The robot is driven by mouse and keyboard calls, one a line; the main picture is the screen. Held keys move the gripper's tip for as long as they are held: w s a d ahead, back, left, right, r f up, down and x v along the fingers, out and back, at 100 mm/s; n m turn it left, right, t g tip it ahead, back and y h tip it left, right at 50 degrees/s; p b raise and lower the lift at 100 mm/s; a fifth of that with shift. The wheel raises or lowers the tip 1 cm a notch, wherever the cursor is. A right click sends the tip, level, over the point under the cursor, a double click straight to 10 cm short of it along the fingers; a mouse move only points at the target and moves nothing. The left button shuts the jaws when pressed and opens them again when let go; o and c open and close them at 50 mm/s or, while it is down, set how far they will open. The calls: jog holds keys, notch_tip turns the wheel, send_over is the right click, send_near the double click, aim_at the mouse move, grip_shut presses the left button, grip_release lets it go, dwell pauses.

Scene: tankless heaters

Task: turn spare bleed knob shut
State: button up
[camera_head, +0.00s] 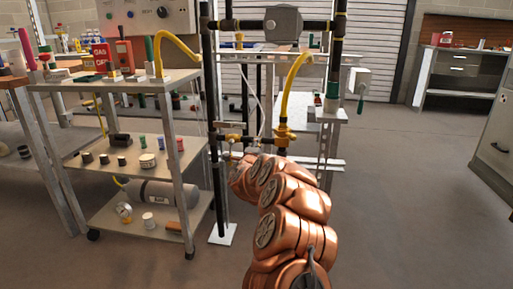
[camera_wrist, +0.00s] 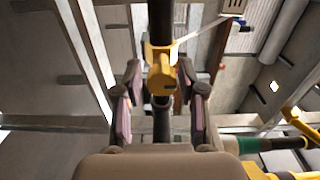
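No label marks the spare bleed knob, so I cannot tell for sure which part it is. In the wrist view, a yellow fitting (camera_wrist: 161,72) sits on a dark vertical pipe (camera_wrist: 161,22), beyond and between my fingertips. My gripper (camera_wrist: 162,105) is open, one finger on each side of the pipe line, with a gap on both sides. In the head view, my copper arm reaches to the pipe stand, near a small brass fitting (camera_head: 233,137) on a cross pipe. The fingers are mostly hidden there by the arm.
A yellow valve with a yellow hose (camera_head: 283,134) stands right of my wrist. A black upright pipe (camera_head: 217,185) stands to the left. A shelf cart (camera_head: 140,172) with several small parts is further left. A green-handled part (camera_head: 361,98) hangs at right. The floor at right is clear.

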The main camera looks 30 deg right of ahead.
jog(key=shift+o, duration=0.9)
jog(key=shift+w+a, duration=0.1)
jog(key=shift+a, duration=0.05)
jog(key=shift+r, duration=0.1)
jog(key=v, duration=1.2)
